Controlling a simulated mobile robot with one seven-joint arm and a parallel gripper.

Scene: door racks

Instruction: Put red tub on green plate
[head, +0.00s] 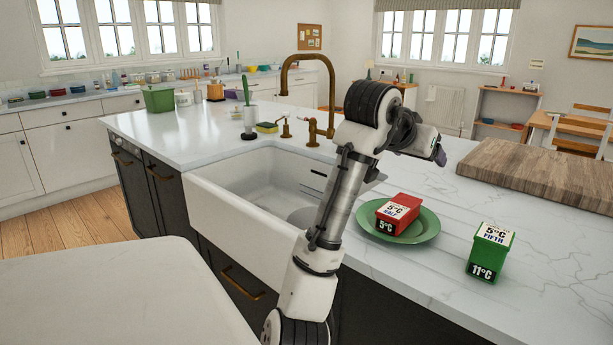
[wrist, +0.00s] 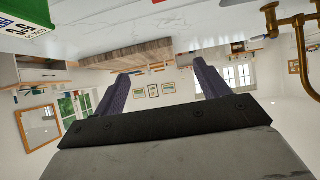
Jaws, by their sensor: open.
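The red tub (head: 398,214), with a white "5°C HALF" label on top, sits upright on the green plate (head: 430,226) on the counter right of the sink. My gripper (wrist: 160,76) is open in the wrist view, its two dark fingers apart with nothing between them. In the head view its end (head: 440,154) is raised above and behind the plate, apart from the red tub. The wrist view looks across the room upside down and does not show the red tub or the plate.
A green tub (head: 490,251) labelled "5°C FIFTH" stands right of the plate; part of it shows in the wrist view (wrist: 22,16). A wooden board (head: 545,172) lies behind it. The white sink (head: 235,220) and brass tap (head: 331,90) are to the left. Front-right counter is clear.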

